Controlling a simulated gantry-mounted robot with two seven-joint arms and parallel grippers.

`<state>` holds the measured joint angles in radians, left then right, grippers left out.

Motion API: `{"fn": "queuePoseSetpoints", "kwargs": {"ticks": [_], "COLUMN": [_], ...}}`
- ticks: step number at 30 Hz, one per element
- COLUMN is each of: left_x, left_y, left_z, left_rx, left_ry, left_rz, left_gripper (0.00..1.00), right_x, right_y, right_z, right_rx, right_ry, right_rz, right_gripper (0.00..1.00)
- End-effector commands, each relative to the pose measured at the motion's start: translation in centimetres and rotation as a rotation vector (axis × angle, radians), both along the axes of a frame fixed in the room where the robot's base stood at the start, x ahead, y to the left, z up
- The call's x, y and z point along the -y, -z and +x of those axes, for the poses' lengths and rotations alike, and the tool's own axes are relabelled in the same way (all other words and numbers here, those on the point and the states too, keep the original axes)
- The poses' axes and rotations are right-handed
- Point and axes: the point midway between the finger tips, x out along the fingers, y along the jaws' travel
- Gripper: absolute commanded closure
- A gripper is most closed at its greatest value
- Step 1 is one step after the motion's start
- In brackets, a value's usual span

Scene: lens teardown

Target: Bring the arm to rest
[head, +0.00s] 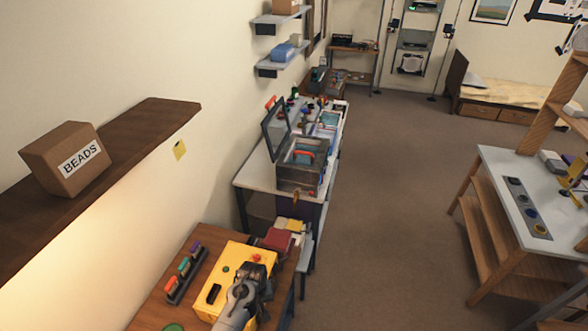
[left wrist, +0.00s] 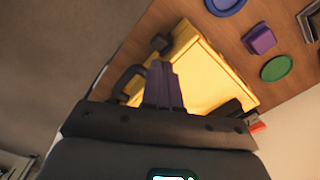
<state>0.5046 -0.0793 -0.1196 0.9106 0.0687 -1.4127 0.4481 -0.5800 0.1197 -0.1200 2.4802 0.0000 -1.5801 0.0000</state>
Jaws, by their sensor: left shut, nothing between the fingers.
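My left arm comes in at the bottom of the head view, and its dark left gripper (head: 266,277) is over the right part of a yellow box (head: 238,251). In the left wrist view the two purple fingers of the gripper (left wrist: 163,72) lie together, with nothing between them. The yellow box (left wrist: 205,75) is behind the fingertips there; I cannot tell whether they touch it. My right gripper is not in view.
The yellow box stands on a wooden table (head: 150,318) beside a rack of coloured-handled tools (head: 185,272). A purple block (left wrist: 260,40) and a green disc (left wrist: 277,68) lie nearby. Beyond stands a white bench with a grey open case (head: 302,176). The floor (head: 390,220) is clear.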

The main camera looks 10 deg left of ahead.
Motion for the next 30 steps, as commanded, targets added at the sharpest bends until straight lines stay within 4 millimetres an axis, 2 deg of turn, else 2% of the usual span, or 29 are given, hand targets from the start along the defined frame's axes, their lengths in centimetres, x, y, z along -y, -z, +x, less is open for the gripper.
{"fn": "queuePoseSetpoints", "kwargs": {"ticks": [5,8,13,17,21,24,30], "left_x": [-1.1,-1.9,-3.5,-4.3,-4.8,-4.9,-4.9], "left_y": [0.6,0.4,-1.2,-3.7,-7.3,-10.0,-14.1], "left_z": [-2.6,-5.2,-11.0,-15.9,-21.0,-24.0,-28.0], "left_rx": [0.03,0.058,0.119,0.168,0.214,0.244,0.284], "left_ry": [0.042,0.086,0.187,0.273,0.365,0.426,0.509], "left_rz": [-0.001,0.001,0.014,0.028,0.045,0.054,0.066], "left_gripper": [1.0,1.0,1.0,1.0,1.0,1.0,1.0], "right_x": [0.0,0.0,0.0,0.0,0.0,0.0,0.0], "right_y": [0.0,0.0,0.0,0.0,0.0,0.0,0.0], "right_z": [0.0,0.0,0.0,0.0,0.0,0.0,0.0], "right_rx": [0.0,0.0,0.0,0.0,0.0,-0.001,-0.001], "right_ry": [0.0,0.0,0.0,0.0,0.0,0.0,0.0], "right_rz": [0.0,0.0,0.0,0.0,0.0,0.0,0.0], "right_gripper": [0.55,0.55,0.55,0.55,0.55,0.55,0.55]}}
